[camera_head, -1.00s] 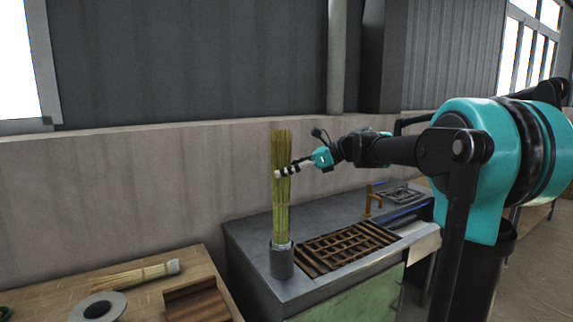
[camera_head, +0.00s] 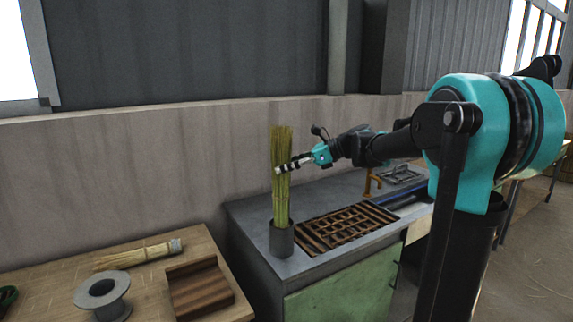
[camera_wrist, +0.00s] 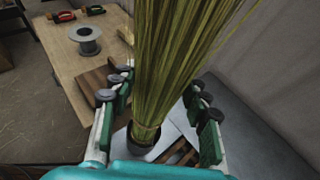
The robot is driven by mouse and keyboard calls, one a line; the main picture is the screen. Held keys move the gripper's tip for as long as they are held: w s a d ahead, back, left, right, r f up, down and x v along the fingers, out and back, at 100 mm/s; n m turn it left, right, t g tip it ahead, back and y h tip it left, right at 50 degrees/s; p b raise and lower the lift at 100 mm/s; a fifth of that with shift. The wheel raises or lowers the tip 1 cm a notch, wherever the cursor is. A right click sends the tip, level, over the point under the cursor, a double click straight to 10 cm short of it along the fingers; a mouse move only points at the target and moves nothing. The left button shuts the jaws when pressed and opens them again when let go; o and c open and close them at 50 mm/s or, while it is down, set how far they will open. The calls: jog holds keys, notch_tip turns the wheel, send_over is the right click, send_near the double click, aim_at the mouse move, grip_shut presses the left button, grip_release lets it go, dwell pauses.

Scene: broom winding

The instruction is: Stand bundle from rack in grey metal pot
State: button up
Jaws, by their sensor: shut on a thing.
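The bundle (camera_head: 281,180) of yellow-green straw stands nearly upright with its lower end inside the grey metal pot (camera_head: 281,241). The pot sits at the left end of the metal bench. My gripper (camera_head: 286,166) is shut on the bundle at about mid-height, coming in from the right. In the wrist view the fingers (camera_wrist: 160,107) lie on both sides of the straw (camera_wrist: 178,45), and the dark pot (camera_wrist: 138,150) shows below it. The bundle's foot is hidden inside the pot.
A dark wooden grid (camera_head: 345,228) lies on the metal bench (camera_head: 245,212) right of the pot. The wooden table (camera_head: 40,290) at left holds a tied broom (camera_head: 138,254), a grey spool (camera_head: 103,297) and a brown slotted block (camera_head: 200,290). A wall stands close behind.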

jog(key=o, duration=1.2)
jog(key=shift+o, duration=0.2)
jog(key=v, duration=1.2)
jog(key=s+d+f+n+h, duration=0.2)
jog(key=s+f+n+h, duration=0.3)
jog(key=f, duration=0.7)
jog(key=s+d+f+n+h, duration=0.2)
jog(key=s+f+n, duration=0.3)
jog(key=s+f, duration=0.5)
jog(key=s+d+f+n+h, duration=0.3)
jog(key=s+d+f+n, duration=0.1)
jog(key=f, duration=0.3)
jog(key=s+d+f+n+t+h, duration=0.1)
jog(key=s+d+f+n+h, duration=0.2)
jog(key=s+d+f+n, duration=0.2)
notch_tip(320, 180, down, 3)
jog(key=shift+s+d+f+n+t, duration=0.1)
jog(key=shift+s+d+n+t, duration=0.15)
jog(key=shift+s+n, duration=0.3)
